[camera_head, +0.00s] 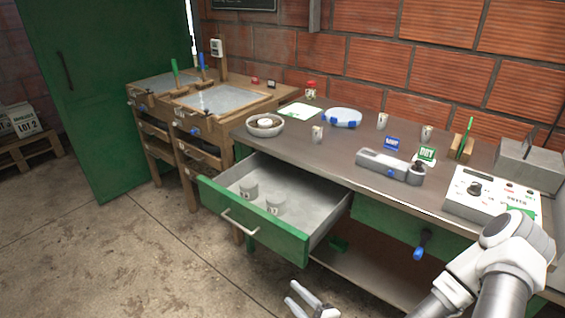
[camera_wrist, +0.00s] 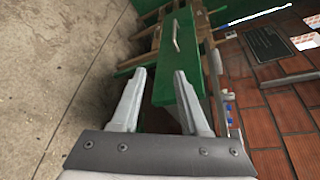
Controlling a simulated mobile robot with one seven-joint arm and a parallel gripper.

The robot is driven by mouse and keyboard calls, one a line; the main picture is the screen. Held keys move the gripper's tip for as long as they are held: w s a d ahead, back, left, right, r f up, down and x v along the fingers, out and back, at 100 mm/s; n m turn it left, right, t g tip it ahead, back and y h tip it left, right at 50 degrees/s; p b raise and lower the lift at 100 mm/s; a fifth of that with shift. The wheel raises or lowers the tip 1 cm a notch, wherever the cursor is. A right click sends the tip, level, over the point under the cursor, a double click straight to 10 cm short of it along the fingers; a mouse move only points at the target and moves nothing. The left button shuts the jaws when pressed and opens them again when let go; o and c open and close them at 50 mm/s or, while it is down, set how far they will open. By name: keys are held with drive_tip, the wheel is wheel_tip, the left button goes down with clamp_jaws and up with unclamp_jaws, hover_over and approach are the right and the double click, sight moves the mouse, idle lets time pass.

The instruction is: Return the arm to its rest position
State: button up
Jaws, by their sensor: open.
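My gripper (camera_head: 307,300) shows at the bottom edge of the head view, with its two fingers apart and nothing between them. It is in front of the workbench and below the level of the open drawer (camera_head: 262,232). In the wrist view my gripper (camera_wrist: 158,100) is also open and empty, its fingers spread toward the drawer's green front (camera_wrist: 178,62). My arm (camera_head: 497,275) comes in at the lower right of the head view, close to the bench's right end. Part of the arm is out of frame.
The drawer sticks out from the bench (camera_head: 340,150) and holds two grey cups (camera_head: 249,188). A blue-handled crank (camera_head: 422,245) juts from the bench front. A control box (camera_head: 490,195) stands at the bench's right. The floor (camera_head: 120,260) at left is clear.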

drive_tip(key=w+d+r+n+g+h+p, duration=0.35)
drive_tip(key=d+r+n+g+h, duration=0.4)
drive_tip(key=d+r+n, duration=0.6)
drive_tip(key=s+r+n+h+p, duration=0.1)
drive_tip(key=s+r, duration=0.2)
drive_tip(key=r, duration=0.5)
drive_tip(key=s+r+n+h+p, duration=0.1)
drive_tip(key=s+r+h, duration=0.15)
drive_tip(key=r, duration=0.55)
drive_tip(key=s+a+r+n+y+p, duration=0.1)
drive_tip(key=s+a+r+y, duration=0.1)
drive_tip(key=s+r, duration=0.7)
drive_tip(key=shift+s+a+r+y, duration=0.15)
drive_tip(key=shift+s+a+y, duration=0.15)
drive_tip(key=shift+s+a, duration=0.5)
drive_tip(key=shift+s+d+t, duration=0.2)
drive_tip(key=shift+d+t, duration=0.05)
drive_tip(key=shift+d, duration=0.1)
